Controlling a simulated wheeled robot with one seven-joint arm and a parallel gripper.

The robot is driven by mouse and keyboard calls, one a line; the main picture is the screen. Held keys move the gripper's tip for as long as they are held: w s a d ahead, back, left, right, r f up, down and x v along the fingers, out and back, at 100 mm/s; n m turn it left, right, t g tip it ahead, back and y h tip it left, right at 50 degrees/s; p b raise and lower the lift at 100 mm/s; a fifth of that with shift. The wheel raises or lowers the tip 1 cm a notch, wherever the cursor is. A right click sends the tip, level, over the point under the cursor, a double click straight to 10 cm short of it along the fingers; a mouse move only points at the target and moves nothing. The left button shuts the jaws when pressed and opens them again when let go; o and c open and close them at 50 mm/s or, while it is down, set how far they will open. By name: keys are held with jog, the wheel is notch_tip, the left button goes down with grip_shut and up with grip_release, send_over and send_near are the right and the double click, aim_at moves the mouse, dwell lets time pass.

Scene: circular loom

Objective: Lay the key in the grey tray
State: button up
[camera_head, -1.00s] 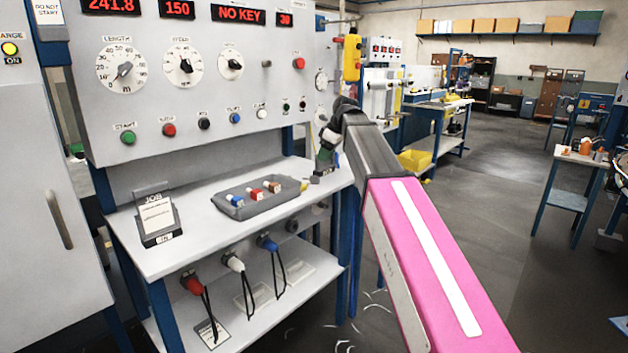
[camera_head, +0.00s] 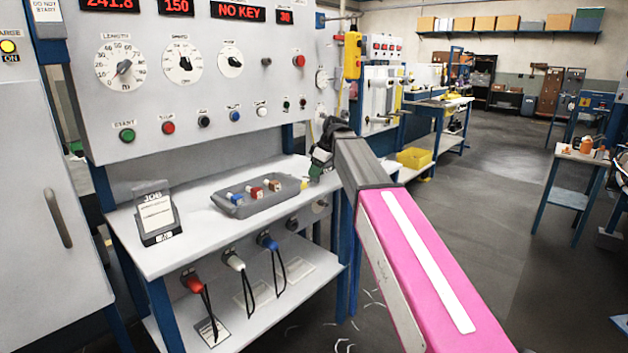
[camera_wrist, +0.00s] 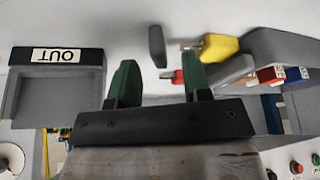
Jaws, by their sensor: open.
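A yellow-headed key (camera_wrist: 218,47) with a metal shaft shows beyond my fingers in the wrist view, beside the right finger. A small patch of yellow (camera_head: 305,184) shows by my gripper in the head view. A grey tray (camera_head: 238,211) holding blue, red and brown-headed pieces stands on the bench; its edge (camera_wrist: 285,45) is at the right in the wrist view. My gripper (camera_wrist: 157,78) is open, its green fingers apart, right of this tray in the head view (camera_head: 319,164). A red piece shows between the fingers; whether they touch it cannot be told.
A grey box marked OUT (camera_wrist: 58,85) is left in the wrist view. A dark grey upright piece (camera_wrist: 157,46) stands near the key's shaft. The job card holder (camera_head: 158,213) stands on the bench. The control panel (camera_head: 200,75) rises behind; cabled plugs (camera_head: 234,258) hang below.

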jog(key=shift+x, duration=0.9)
grip_shut()
jog(key=shift+r, duration=0.15)
